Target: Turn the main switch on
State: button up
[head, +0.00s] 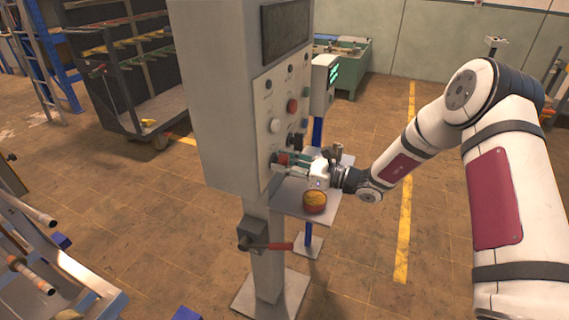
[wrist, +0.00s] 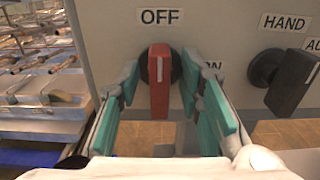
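The main switch is a red handle on a round black base (wrist: 160,84), on the grey panel of a control cabinet (head: 222,110). In the wrist view the handle stands vertical under an OFF label (wrist: 161,17). An ON label (wrist: 212,66) to its right is partly hidden by a finger. My gripper (wrist: 160,68) is open, with one teal-padded finger on each side of the handle and a gap visible on both sides. In the head view my gripper (head: 290,161) is at the lower part of the cabinet's panel, and its fingers largely hide the switch.
A black knob (wrist: 290,80) under a HAND label sits to the right of the switch. Buttons, including a red one (head: 292,106) and a white one (head: 274,126), are above it on the panel. A small shelf (head: 290,199) holding a red-and-yellow round object (head: 315,202) is below my gripper.

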jog(key=shift+c, duration=0.3)
grip_shut()
jog(key=shift+m, duration=0.3)
jog(key=m+b, duration=0.1)
jog(key=m, duration=0.1)
jog(key=shift+w+m, duration=0.1)
jog(key=shift+m, duration=0.3)
jog(key=m+b, duration=0.1)
jog(key=m, duration=0.4)
jog(key=m+b, duration=0.1)
jog(key=m, duration=0.4)
jog(key=shift+d+f, duration=0.1)
jog(key=shift+m, duration=2.3)
